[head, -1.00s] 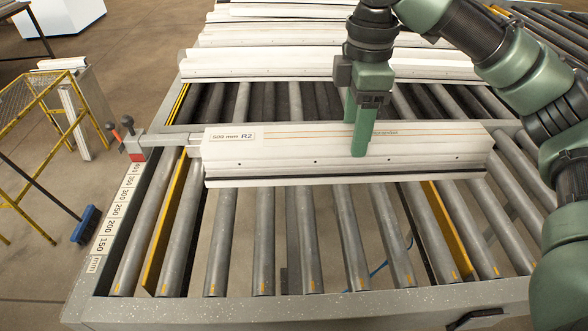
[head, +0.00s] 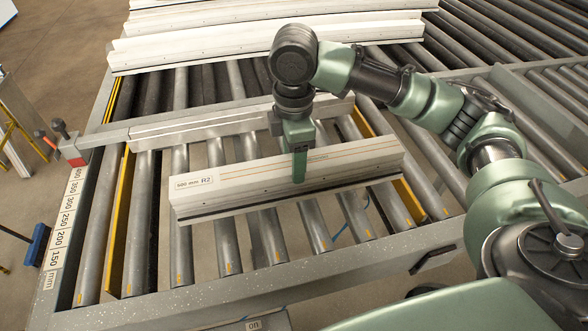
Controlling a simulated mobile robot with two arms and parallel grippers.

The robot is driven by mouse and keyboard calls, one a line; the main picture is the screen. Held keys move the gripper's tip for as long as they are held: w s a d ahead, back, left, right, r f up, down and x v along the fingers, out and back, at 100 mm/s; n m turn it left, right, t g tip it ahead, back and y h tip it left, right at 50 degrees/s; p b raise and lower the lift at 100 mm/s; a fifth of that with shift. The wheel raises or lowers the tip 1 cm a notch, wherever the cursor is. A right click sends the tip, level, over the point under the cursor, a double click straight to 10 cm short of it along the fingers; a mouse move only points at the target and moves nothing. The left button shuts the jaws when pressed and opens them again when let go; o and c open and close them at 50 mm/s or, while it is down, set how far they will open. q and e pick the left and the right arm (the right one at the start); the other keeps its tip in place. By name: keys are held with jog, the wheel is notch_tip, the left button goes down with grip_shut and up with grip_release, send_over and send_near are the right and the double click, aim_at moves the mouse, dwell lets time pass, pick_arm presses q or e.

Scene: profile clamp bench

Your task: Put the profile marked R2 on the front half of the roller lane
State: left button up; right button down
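The profile marked R2 (head: 235,187) is a long white bar with a "500 mm R2" label at its left end. It lies crosswise over the front part of the roller lane (head: 90,235), slightly tilted in the picture, its right end farther back. I cannot tell whether its underside touches the rollers. My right gripper (head: 299,166) is shut on it near the middle, with one green finger visible down its front face; the other finger is hidden behind it. My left gripper is not in view.
A pale crossbar (head: 200,127) spans the lane behind R2, with a red block (head: 74,153) at its left end. More white profiles (head: 200,50) lie farther back. A millimetre scale (head: 62,220) runs along the left rail. Bare rollers show in front of R2.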

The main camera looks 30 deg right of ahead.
notch_tip(320, 180, down, 3)
jog(key=shift+f+p, duration=0.2)
jog(key=shift+p, duration=0.1)
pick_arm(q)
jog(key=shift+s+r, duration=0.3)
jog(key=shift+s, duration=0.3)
pick_arm(e)
jog(key=shift+f, duration=0.3)
jog(key=shift+c, duration=2.4)
grip_release()
jog(key=shift+f, duration=0.1)
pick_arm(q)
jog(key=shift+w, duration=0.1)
pick_arm(e)
jog(key=shift+r, duration=0.3)
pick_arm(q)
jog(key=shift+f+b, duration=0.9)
pick_arm(e)
notch_tip(320, 180, up, 12)
jog(key=shift+f, duration=0.2)
